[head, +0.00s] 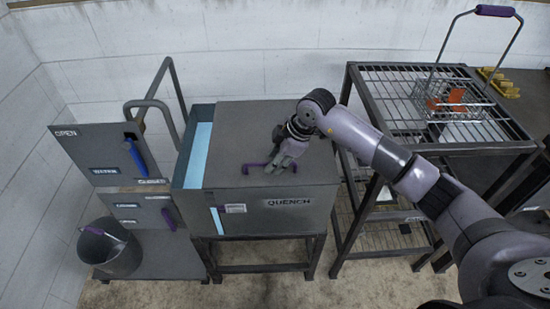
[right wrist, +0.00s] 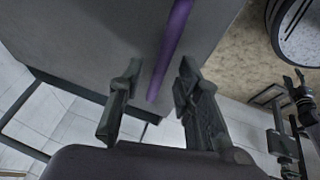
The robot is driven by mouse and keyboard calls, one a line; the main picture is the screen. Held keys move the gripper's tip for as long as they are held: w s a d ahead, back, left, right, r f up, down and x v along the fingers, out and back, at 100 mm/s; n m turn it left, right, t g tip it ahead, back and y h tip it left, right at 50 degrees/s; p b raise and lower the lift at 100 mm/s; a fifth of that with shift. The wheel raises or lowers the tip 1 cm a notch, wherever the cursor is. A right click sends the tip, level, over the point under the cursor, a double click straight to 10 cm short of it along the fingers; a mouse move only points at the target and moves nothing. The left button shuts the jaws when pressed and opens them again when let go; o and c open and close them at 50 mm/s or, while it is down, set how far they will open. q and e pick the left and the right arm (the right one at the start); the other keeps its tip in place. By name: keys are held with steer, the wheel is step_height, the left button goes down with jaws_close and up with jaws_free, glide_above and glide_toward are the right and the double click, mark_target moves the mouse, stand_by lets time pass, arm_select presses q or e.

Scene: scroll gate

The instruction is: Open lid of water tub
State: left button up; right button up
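The water tub (head: 228,220), marked QUENCH, stands on a dark frame in the middle of the head view. Its grey lid (head: 235,130) covers most of the top; a strip of pale blue water (head: 197,155) shows at the left end. A purple handle (head: 254,166) sits near the lid's front edge. My right gripper (head: 282,166) is over the handle and hides part of it. In the right wrist view, the fingers (right wrist: 158,95) are apart, with the purple handle (right wrist: 172,50) running between or just beyond them. Contact cannot be told. My left gripper is out of view.
A wire-top table (head: 400,85) with a purple-handled basket (head: 450,100) holding orange pieces stands right of the tub. Left are a grey panel (head: 95,140) with a blue handle, a metal bucket (head: 110,250) and a bent rail (head: 165,90).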

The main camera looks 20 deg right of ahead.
jaws_close()
stand_by(0.8)
